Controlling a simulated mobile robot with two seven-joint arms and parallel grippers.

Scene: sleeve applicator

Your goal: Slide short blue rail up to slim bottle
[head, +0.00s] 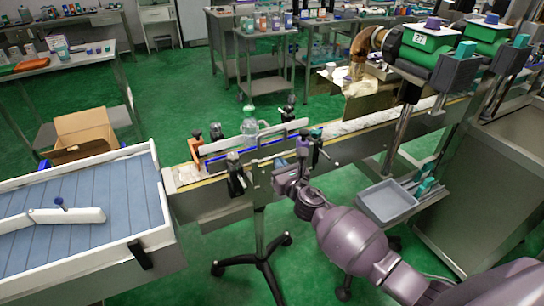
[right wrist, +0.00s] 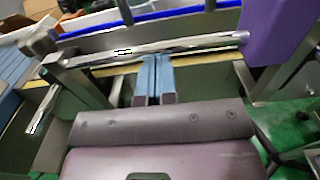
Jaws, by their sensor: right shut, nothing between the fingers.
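A clear slim bottle (head: 249,122) stands upright at the conveyor, by the far white guide rail (head: 284,128). A blue rail (head: 268,152) runs along the near side of the conveyor; it also shows as a blue strip at the top of the right wrist view (right wrist: 175,11). I cannot tell the exact gap between rail and bottle. My right gripper (head: 283,180) is on the near side of the rail assembly. In the right wrist view its blue fingers (right wrist: 157,62) are shut together and empty, their tips at a shiny metal bar (right wrist: 205,43). My left gripper is out of view.
A purple block (right wrist: 275,30) is close right of the fingers. Clamp posts (head: 236,175) hold the rails. A blue-grey slatted table (head: 100,185) stands left, a grey tray (head: 388,202) right. Green labelling machinery (head: 425,45) is at the back right.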

